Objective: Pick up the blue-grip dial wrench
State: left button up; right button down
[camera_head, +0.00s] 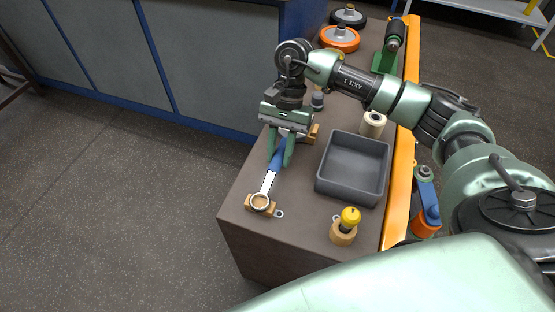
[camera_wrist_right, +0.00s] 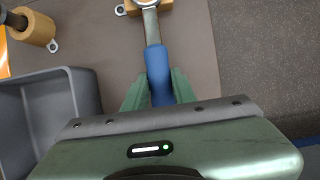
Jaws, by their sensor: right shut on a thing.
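The blue-grip dial wrench (camera_head: 267,186) lies lengthwise near the left edge of the brown bench top, its round dial end toward the front at a wooden block (camera_head: 257,204). In the right wrist view its blue grip (camera_wrist_right: 159,75) runs between the green fingers. My right gripper (camera_head: 280,160) is shut on the blue grip from above. The same right gripper shows in the wrist view (camera_wrist_right: 158,92). The far end of the wrench is hidden beneath the gripper. I cannot tell whether the wrench touches its supports. My left gripper is not in view.
A grey open tray (camera_head: 327,188) stands right of the wrench. A yellow-topped tool sits in a wooden holder (camera_head: 343,236) at the front. A cream roll (camera_head: 373,124) and orange and black wheels (camera_head: 339,38) stand farther back. An orange rail (camera_head: 401,180) edges the right side.

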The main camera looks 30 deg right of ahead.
aim_at(279, 154)
jog(key=shift+r+p, duration=0.55)
jog(key=shift+p, duration=0.05)
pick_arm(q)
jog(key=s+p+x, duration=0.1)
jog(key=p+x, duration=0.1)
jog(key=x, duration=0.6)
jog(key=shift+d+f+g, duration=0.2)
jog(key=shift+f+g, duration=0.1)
pick_arm(e)
notch_tip(279, 154, up, 19)
jog(key=shift+r, duration=0.2)
jog(key=c, duration=1.7)
grip_release()
grip_shut()
